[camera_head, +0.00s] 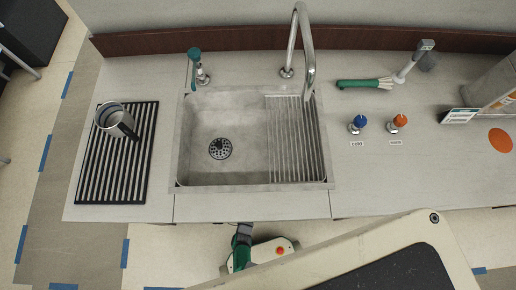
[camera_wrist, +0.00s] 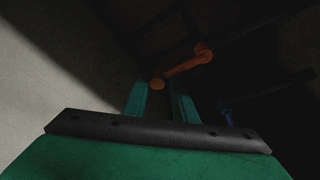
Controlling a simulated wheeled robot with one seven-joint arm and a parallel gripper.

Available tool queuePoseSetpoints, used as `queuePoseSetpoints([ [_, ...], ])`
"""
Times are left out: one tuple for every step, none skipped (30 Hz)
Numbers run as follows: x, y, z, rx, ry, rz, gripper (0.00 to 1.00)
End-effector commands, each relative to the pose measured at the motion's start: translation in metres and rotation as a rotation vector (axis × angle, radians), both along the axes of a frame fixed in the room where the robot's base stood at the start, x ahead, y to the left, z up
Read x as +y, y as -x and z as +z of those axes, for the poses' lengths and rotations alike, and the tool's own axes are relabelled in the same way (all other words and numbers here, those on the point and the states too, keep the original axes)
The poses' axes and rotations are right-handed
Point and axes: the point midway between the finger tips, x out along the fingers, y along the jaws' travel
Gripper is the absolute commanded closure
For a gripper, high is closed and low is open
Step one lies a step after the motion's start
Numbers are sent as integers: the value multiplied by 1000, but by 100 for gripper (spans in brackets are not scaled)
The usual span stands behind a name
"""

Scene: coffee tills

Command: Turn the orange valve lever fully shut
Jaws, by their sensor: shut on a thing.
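The orange valve lever (camera_wrist: 184,67) shows in the wrist view, in the dark space under the counter. It slants from a rounded knob between my fingers up and right to a thicker pivot end on a dark pipe. My gripper (camera_wrist: 158,92) has two green fingers, shut on the knob end of the lever. Where the fingers touch the knob is dim. In the head view the lever and my fingers are hidden below the counter (camera_head: 250,207); only part of my arm shows at the front edge.
A blue lever (camera_wrist: 226,115) on another dark pipe is close at the right of my fingers. A pale wall or floor surface (camera_wrist: 60,70) lies left. Above, the counter holds a sink (camera_head: 222,180), a metal jug (camera_head: 115,120) on a ribbed mat, and blue and orange tap knobs (camera_head: 398,120).

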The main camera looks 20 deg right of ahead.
Motion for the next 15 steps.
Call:
queuePoseSetpoints([
  [-2, 1, 1, -1, 1, 2, 88],
  [-4, 2, 1, -1, 2, 1, 88],
  [-7, 3, 2, -1, 2, 0, 89],
  [-9, 3, 2, -1, 2, -2, 90],
  [-11, 4, 2, -2, 3, -2, 91],
  [-12, 4, 3, -3, 3, -3, 91],
  [-13, 4, 3, -3, 3, -3, 91],
  [-14, 4, 3, -4, 3, -4, 92],
  [-15, 4, 3, -4, 3, -5, 92],
  [-15, 4, 3, -4, 4, -6, 92],
  [-15, 4, 4, -4, 4, -6, 92],
  [-15, 4, 4, -5, 3, -6, 92],
  [-15, 4, 4, -5, 3, -6, 92],
  [-16, 4, 4, -6, 4, -7, 92],
  [-16, 4, 4, -6, 4, -7, 92],
])
